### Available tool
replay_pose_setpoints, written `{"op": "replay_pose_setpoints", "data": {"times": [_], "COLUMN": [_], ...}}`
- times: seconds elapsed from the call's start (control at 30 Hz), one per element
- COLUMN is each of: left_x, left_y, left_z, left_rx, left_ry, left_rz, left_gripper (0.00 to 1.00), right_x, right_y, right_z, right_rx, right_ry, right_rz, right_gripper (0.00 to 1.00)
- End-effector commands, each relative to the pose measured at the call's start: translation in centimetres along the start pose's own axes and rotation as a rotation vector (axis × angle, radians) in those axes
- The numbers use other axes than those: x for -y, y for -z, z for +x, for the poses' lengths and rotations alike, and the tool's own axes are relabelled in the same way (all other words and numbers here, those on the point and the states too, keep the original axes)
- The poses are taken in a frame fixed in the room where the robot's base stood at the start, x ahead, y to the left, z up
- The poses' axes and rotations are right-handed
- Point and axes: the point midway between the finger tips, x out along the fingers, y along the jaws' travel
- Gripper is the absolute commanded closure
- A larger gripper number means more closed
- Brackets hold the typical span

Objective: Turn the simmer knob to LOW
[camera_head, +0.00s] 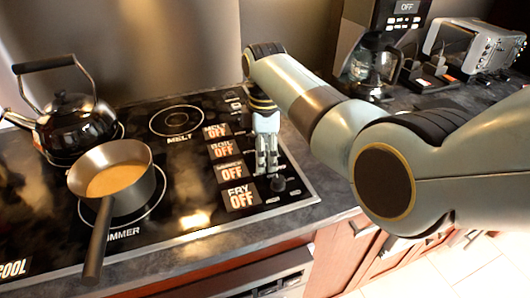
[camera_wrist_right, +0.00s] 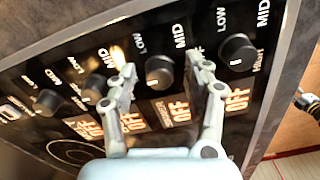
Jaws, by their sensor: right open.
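The simmer knob (camera_wrist_right: 159,71) is a round black knob with a light mark on its lower edge, in the right wrist view. Its display (camera_wrist_right: 172,108) reads OFF; it also shows in the head view (camera_head: 229,171). My right gripper (camera_wrist_right: 157,57) is open, with one finger on each side of this knob; I cannot tell whether they touch it. In the head view my right gripper (camera_head: 267,160) points down over the knob row and hides the simmer knob. My left gripper is not in view.
The fry knob (camera_wrist_right: 238,52) sits close beside the right finger, and another knob (camera_wrist_right: 95,88) beside the left finger. A pan (camera_head: 140,191) stands on the simmer burner, a black kettle (camera_head: 78,128) behind it. A coffee maker (camera_head: 372,62) and toaster oven (camera_head: 472,47) stand at the back right.

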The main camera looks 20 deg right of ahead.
Motion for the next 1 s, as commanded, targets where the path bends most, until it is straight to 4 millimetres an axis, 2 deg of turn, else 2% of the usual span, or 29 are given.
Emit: {"op": "replay_pose_setpoints", "data": {"times": [0.2,0.6,1.0], "left_x": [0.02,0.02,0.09], "left_y": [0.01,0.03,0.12], "left_z": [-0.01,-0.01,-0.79], "left_rx": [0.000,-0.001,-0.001], "left_ry": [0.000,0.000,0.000], "left_rz": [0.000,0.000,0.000], "left_gripper": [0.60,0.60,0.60], "right_x": [-0.03,-0.02,-0.06], "right_y": [-0.01,-0.02,-0.01], "right_z": [0.00,-0.02,-0.21], "right_rx": [0.000,0.000,0.000], "right_ry": [-0.001,-0.001,-0.001], "right_rz": [0.000,0.000,0.073], "right_gripper": [0.49,1.00,1.00]}}
